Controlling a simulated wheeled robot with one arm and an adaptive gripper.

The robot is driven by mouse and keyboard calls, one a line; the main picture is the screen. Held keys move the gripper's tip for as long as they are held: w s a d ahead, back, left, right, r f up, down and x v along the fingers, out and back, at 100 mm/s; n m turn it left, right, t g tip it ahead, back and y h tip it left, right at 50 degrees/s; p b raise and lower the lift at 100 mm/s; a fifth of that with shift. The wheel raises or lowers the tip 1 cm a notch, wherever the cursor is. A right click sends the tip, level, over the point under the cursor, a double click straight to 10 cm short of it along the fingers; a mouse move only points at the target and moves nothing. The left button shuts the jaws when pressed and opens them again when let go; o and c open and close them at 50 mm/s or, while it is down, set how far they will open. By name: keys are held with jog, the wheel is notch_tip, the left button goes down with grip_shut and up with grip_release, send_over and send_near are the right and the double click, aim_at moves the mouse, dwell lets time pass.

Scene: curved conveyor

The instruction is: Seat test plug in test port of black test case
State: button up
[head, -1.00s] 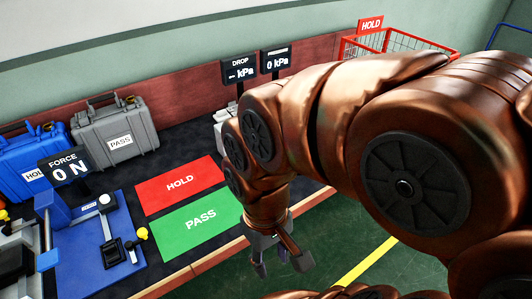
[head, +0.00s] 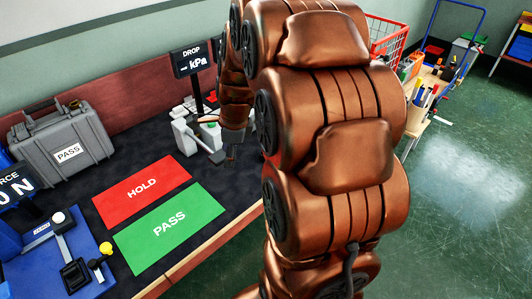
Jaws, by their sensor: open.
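My gripper (head: 231,153) is small and partly hidden behind my own arm, at the right part of the bench. It is open, and I see nothing held in it. It points down beside a grey and white fixture (head: 186,138) near the back of the bench. I cannot make out the test plug or its port. No black test case shows clearly in the head view. A grey case (head: 60,130) labelled PASS stands shut at the back left.
Red HOLD (head: 141,189) and green PASS (head: 169,227) mats lie clear on the dark bench. A blue fixture (head: 45,270) with levers is at lower left. A DROP display (head: 193,62) stands behind. A red wire basket (head: 388,40) and cluttered cart (head: 428,95) stand right.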

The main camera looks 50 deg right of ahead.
jog(key=w+d+f+m+t+h+b, duration=0.1)
jog(key=w+d+f+m, duration=0.15)
jog(key=d+m, duration=0.6)
jog(key=w+d+f+m+t+h+b, duration=0.1)
jog(key=d+f+m, duration=0.4)
jog(key=d, duration=0.6)
jog(key=shift+m, duration=0.35)
jog(key=shift+d+p+x, duration=0.2)
jog(key=shift+p+x, duration=0.9)
jog(key=shift+x, duration=2.2)
jog(key=shift+w+r, duration=0.1)
jog(key=shift+w, duration=0.05)
grip_shut()
